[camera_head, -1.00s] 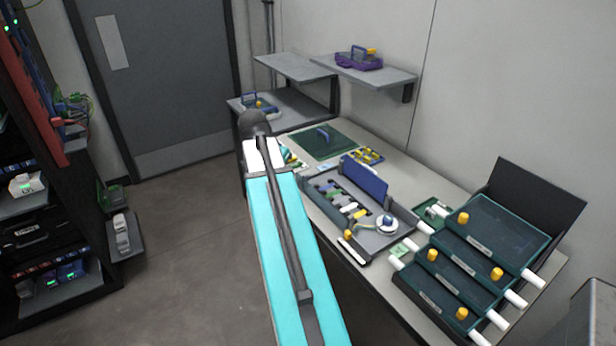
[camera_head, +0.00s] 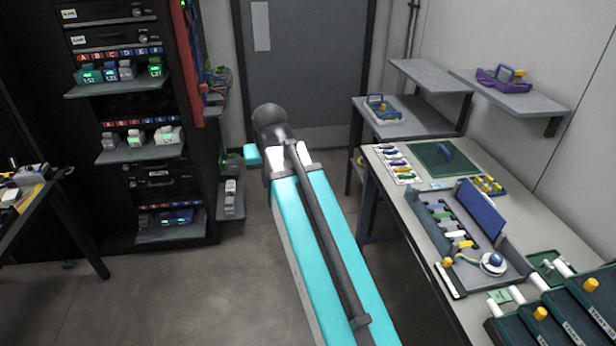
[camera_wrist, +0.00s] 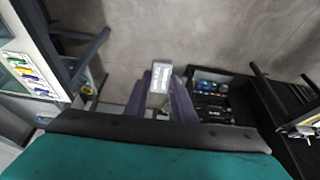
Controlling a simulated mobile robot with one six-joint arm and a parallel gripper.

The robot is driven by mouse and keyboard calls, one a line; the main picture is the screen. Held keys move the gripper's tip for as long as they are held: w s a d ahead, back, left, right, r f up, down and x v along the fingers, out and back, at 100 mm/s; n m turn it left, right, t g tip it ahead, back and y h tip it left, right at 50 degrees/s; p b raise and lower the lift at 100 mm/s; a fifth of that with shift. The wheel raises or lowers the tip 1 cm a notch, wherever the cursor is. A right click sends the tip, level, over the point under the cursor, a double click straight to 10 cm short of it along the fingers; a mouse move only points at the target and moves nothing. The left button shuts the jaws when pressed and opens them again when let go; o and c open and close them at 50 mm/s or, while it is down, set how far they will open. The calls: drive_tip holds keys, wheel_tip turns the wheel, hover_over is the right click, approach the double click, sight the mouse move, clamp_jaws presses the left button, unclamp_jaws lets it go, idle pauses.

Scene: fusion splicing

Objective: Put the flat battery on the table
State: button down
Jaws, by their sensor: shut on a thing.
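In the wrist view my gripper (camera_wrist: 161,102) has its two dark purple fingers on either side of a light grey block with a printed label (camera_wrist: 160,78). It is shut on this block, which looks like the battery; its charge state cannot be told. The block is held over the grey floor, clear of any table. In the head view my arm hides the gripper and block. The long work table (camera_head: 405,222) is at the right, with its front edge clear of my arm. Part of another table (camera_head: 25,213) shows at the left edge.
A black rack (camera_head: 95,195) with lit modules on its shelves (camera_head: 142,153) stands at left. On the work table are a grey tray with a blue lid (camera_head: 481,208), a green mat (camera_head: 430,156) and green drawers (camera_head: 555,325). Open floor lies between rack and table.

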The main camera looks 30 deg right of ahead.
drive_tip(key=a+r+n+y, duration=0.1)
drive_tip(key=a+n, duration=0.2)
drive_tip(key=a, duration=0.7)
drive_tip(key=shift+r, duration=0.25)
drive_tip(key=shift+s+a, duration=0.1)
